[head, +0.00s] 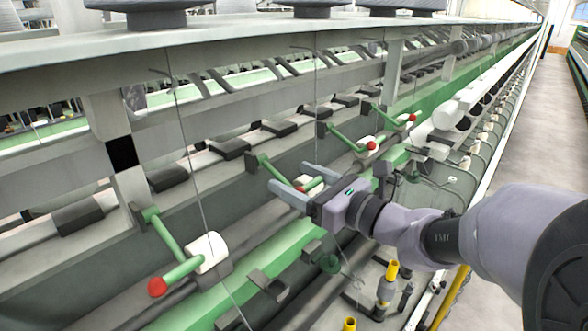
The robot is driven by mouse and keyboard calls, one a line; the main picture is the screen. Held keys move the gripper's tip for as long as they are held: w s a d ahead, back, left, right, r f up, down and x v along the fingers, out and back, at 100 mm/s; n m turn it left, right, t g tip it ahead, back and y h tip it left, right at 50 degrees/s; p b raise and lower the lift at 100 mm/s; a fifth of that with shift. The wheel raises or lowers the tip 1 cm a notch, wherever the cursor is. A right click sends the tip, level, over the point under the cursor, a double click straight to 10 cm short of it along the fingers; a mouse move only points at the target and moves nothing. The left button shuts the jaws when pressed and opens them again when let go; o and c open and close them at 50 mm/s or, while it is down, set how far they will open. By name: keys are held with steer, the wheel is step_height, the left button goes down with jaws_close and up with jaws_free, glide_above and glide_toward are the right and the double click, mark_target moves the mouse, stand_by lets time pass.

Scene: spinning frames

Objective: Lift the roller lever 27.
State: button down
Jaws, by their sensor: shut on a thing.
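A row of green roller levers with red knobs and white rollers runs along the machine. My gripper (288,175) reaches in from the right and is shut on one of them, the second from the front. I take it as the roller lever 27 (267,167), but I read no number on it. Its green arm rises at the left of the fingers. Its red knob and white roller show between the fingers, partly hidden by them. The exact contact is too small to tell.
A nearer roller lever (180,268) with a red knob stands at lower left. Two further levers (351,136) (399,113) stand beyond my gripper. Thin yarns hang from above past the levers. Yellow-topped spindles (392,270) stand below my arm. An open aisle (538,115) lies at right.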

steer(key=w+a+r+g+h+p, duration=0.1)
steer(key=r+p, duration=0.3)
steer(key=p, duration=0.6)
steer(key=w+a+r+g+h+p, duration=0.2)
steer(key=r+p, duration=0.3)
steer(key=p, duration=0.6)
steer(key=shift+w+a+g+h, duration=0.25)
steer(key=shift+g+h, duration=0.25)
steer(key=shift+r+p, duration=0.1)
steer(key=shift+p, duration=0.2)
steer(key=shift+c, duration=1.9)
jaws_free()
steer(key=shift+o, duration=0.9)
steer(key=shift+w+a, duration=0.1)
steer(key=shift+a, duration=0.05)
